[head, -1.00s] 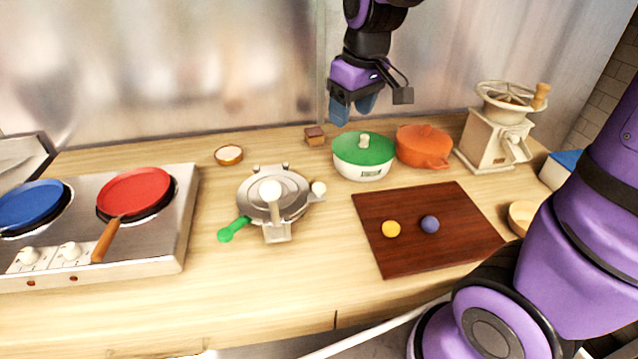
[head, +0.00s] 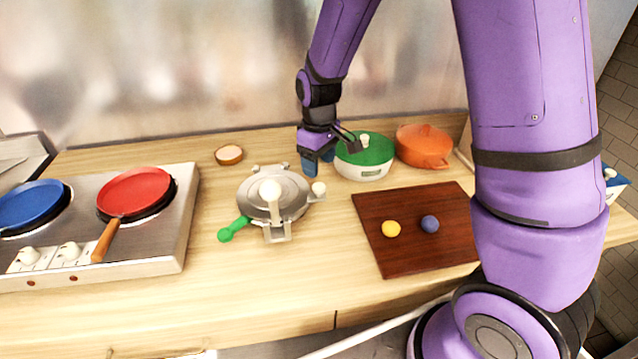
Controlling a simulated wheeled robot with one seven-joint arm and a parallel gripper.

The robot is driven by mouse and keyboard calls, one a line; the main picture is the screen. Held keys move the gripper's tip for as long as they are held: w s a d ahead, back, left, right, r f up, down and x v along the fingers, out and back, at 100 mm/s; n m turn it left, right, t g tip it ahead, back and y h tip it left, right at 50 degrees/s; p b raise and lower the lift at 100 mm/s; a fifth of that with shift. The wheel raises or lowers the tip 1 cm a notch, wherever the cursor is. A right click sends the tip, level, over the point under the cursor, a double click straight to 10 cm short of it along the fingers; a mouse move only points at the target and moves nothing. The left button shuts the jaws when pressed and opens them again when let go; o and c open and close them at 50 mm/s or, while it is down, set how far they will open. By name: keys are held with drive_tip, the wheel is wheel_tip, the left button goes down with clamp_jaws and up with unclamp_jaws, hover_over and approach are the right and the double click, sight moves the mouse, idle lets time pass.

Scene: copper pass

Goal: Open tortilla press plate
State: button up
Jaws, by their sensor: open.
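The tortilla press (head: 292,195) is a round silver metal press on the wooden counter, left of the picture's middle. Its plate looks shut.
A green-lidded white pot (head: 364,157) stands close to the right of my gripper, with an orange pot (head: 424,147) beyond it. A dark red board (head: 400,255) with a yellow and a purple ball lies at the right. A stove (head: 180,225) with pans stands at the left.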

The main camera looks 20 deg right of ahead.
sight(319, 186)
wheel_tip(319, 186, down, 7)
drive_tip(key=shift+r, duration=0.1)
drive_tip(key=shift+c, duration=0.2)
clamp_jaws()
